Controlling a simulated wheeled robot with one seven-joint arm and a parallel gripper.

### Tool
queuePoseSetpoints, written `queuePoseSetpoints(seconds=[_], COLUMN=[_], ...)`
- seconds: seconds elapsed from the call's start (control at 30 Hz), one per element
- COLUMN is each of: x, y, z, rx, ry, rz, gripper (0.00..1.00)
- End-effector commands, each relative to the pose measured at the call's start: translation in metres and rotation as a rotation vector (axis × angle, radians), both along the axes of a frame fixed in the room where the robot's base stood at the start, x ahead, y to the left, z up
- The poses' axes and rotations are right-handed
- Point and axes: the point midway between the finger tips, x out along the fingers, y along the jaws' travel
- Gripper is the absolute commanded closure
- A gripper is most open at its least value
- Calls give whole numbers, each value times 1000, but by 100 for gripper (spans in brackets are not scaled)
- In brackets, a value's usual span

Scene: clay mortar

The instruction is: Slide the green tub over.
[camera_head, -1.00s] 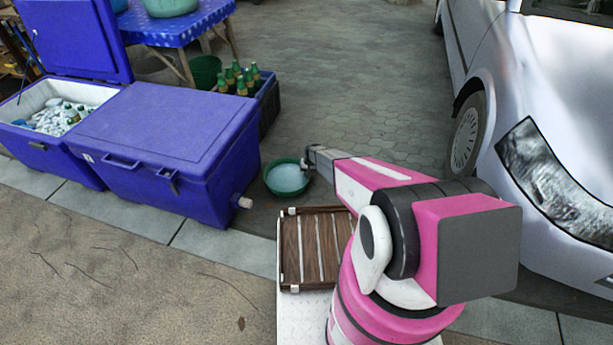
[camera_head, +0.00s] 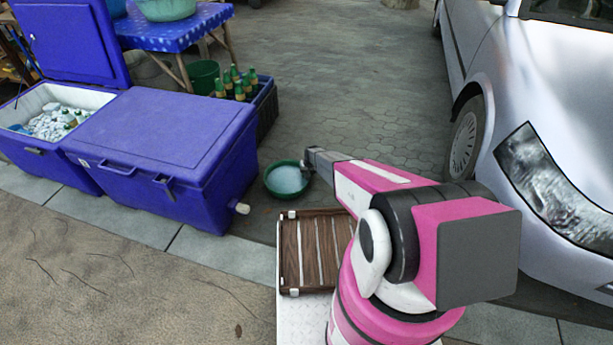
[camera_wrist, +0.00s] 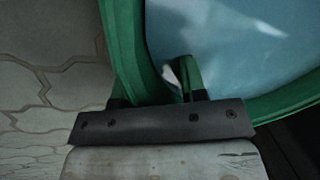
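The green tub (camera_head: 271,190) is a round basin on the paving with a pale blue inside. It stands just right of the closed blue cooler. My gripper (camera_head: 307,164) is at the tub's upper right rim in the head view. In the wrist view the tub's green wall (camera_wrist: 124,45) passes between the two fingers of my gripper (camera_wrist: 155,92), one outside and one inside the rim. The fingers stand apart, and a pale patch shows between the wall and the inner finger. I cannot tell whether the fingers touch the wall.
A blue cooler (camera_head: 165,140) stands close to the tub's left. A crate with green bottles (camera_head: 266,98) and a blue table (camera_head: 180,30) are behind. A silver car (camera_head: 520,130) is at the right. Open paving (camera_head: 345,85) lies beyond the tub.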

Motion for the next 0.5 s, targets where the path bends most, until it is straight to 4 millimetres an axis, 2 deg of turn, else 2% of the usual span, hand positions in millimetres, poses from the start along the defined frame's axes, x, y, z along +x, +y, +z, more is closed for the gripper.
queuePoseSetpoints(seconds=[0.27, 0.5], x=[-1, -2], y=[-2, -9], z=[14, 53], rx=[0, 0], ry=[0, -1], rz=[0, 0], gripper=[61, 61])
